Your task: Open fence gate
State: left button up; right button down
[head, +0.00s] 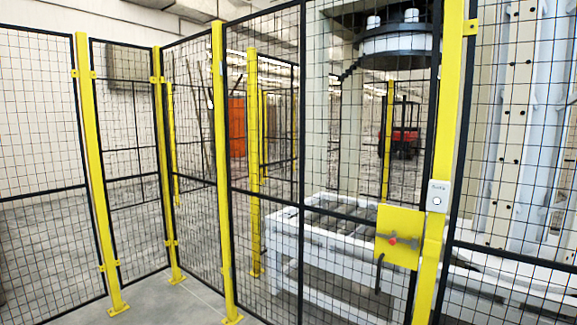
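The fence gate (300,185) is a black-framed mesh panel in the middle of the head view. It stands between a yellow post (222,170) on its left and a yellow post (447,120) on its right. It looks shut, with its right edge beside the right post. A yellow latch plate (397,236) with a grey lever, a red knob and a black handle (379,272) below sits at the gate's lower right. A small light box with a round button (437,197) is on the right post. Neither of my grippers shows in this view.
Mesh fence panels (125,150) run on to the left and right. Behind the gate stand a white machine frame (320,245) and a round dark machine head (397,45). An orange panel (237,127) and a red forklift (402,138) are farther back.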

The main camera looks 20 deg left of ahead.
aim_at(406, 222)
jog(key=u, duration=0.65)
jog(key=i, duration=1.3)
jog(key=z, duration=0.65)
jog(key=k, duration=0.5)
jog(key=z, duration=1.3)
jog(key=i, duration=0.9)
